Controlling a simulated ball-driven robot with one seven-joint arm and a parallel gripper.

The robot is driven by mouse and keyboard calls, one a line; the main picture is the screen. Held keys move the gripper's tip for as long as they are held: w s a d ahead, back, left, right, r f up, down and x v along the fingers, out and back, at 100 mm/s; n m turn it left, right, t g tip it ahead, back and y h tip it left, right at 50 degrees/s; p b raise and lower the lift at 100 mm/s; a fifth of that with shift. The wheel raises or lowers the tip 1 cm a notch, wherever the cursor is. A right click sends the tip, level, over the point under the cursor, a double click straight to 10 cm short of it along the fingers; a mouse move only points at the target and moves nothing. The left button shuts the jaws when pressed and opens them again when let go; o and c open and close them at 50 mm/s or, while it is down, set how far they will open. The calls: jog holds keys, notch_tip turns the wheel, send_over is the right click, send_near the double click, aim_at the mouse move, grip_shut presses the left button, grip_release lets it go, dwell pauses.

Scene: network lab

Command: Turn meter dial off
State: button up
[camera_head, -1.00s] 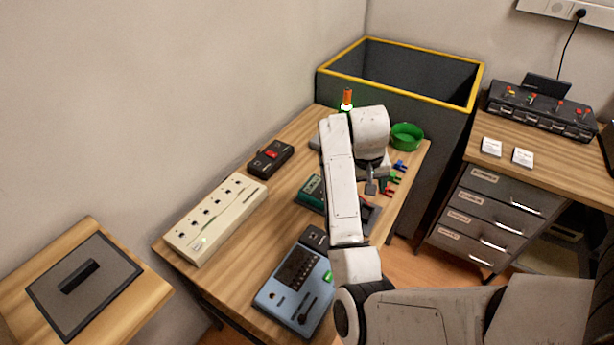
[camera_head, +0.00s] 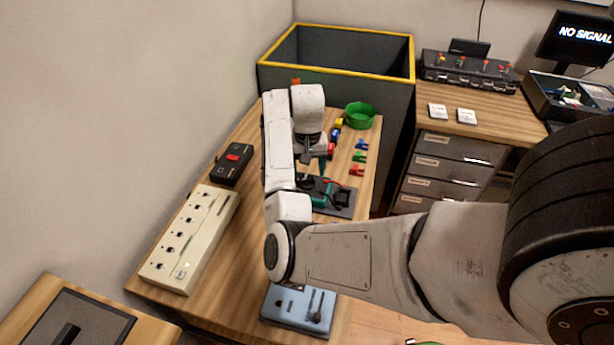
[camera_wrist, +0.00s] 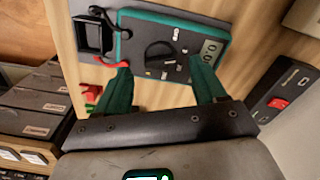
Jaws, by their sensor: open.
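The meter shows in the wrist view as a teal-edged grey unit (camera_wrist: 185,30) with a small display (camera_wrist: 210,50). Its round black dial (camera_wrist: 160,55) has small labels beside it. My gripper (camera_wrist: 160,68) is open, its two green fingers on either side of the dial. I cannot tell whether the fingers touch the meter's face. In the head view, the meter (camera_head: 322,197) lies on a dark mat on the wooden table, partly hidden by my arm. My gripper (camera_head: 322,168) is just above it, small and partly hidden there. The dial cannot be made out there.
A red lead (camera_wrist: 108,64) and a black holder (camera_wrist: 92,35) are beside the meter. A red-button box (camera_head: 233,163), a cream switch strip (camera_head: 190,238) and a blue device (camera_head: 298,309) share the table. A green bowl (camera_head: 360,115) and a tall yellow-rimmed bin (camera_head: 335,70) are behind.

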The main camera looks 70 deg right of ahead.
aim_at(308, 180)
jog(key=shift+f, duration=1.6)
jog(key=c, duration=1.1)
jog(key=shift+o, duration=0.2)
jog(key=shift+r, duration=0.1)
